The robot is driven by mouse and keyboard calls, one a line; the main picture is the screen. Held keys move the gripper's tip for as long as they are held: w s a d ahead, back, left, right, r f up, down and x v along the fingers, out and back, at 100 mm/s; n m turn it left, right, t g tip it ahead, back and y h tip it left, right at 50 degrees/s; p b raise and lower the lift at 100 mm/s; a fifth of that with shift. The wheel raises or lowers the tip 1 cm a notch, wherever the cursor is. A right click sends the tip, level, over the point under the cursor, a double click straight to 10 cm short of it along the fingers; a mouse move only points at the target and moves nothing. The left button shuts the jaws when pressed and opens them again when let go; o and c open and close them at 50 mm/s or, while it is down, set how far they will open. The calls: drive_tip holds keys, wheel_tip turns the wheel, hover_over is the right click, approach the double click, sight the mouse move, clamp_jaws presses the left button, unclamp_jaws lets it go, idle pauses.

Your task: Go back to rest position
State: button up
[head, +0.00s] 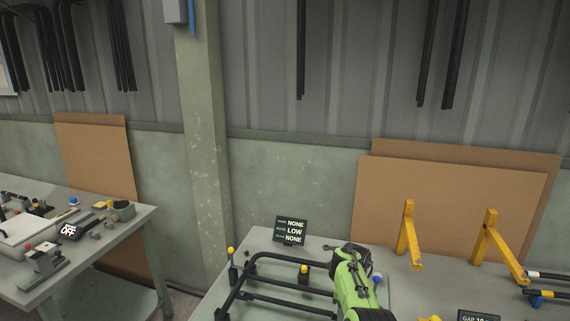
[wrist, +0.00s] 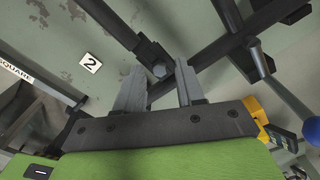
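The lounger's black tubular frame (head: 285,291) lies on the grey-green bench at the bottom centre of the head view. My green arm reaches over the bench beside the frame's right side, and its fingers are hard to make out there. In the wrist view my gripper (wrist: 159,72) shows two grey fingers standing apart with a gap between them. Black frame bars (wrist: 215,48) and a bolted joint lie just beyond the fingertips. I see nothing clamped between the fingers; whether they touch a bar is unclear.
A small display (head: 291,231) reading NONE, LOW, NONE stands behind the frame. Yellow brackets (head: 408,238) stand on the right of the bench. A second bench (head: 128,222) with tools and an OFF display is at left. A blue-ended lever (wrist: 292,103) is close on the right.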

drive_tip(key=shift+o, duration=0.3)
drive_tip(key=shift+r, duration=0.35)
drive_tip(key=s+r+n+t, duration=0.1)
drive_tip(key=s+r+n, duration=0.3)
drive_tip(key=r, duration=0.5)
drive_tip(key=s+a+r+n+t+h, duration=0.1)
drive_tip(key=s+r+n, duration=0.2)
drive_tip(key=r+n, duration=0.35)
drive_tip(key=s+r+n+t, duration=0.1)
drive_tip(key=s+r+n, duration=0.25)
drive_tip(key=r, duration=0.65)
drive_tip(key=s+r+n, duration=0.4)
drive_tip(key=s+r, duration=0.1)
drive_tip(key=s, duration=0.4)
drive_tip(key=s+a+f+n+t, duration=0.1)
drive_tip(key=s+n, duration=0.3)
drive_tip(key=s, duration=0.6)
drive_tip(key=s+a+f+n+t+y, duration=0.1)
drive_tip(key=s+f+n, duration=0.3)
drive_tip(key=s, duration=0.6)
drive_tip(key=shift+s+n+t, duration=0.3)
drive_tip(key=shift+s+n, duration=0.05)
drive_tip(key=shift+n, duration=0.35)
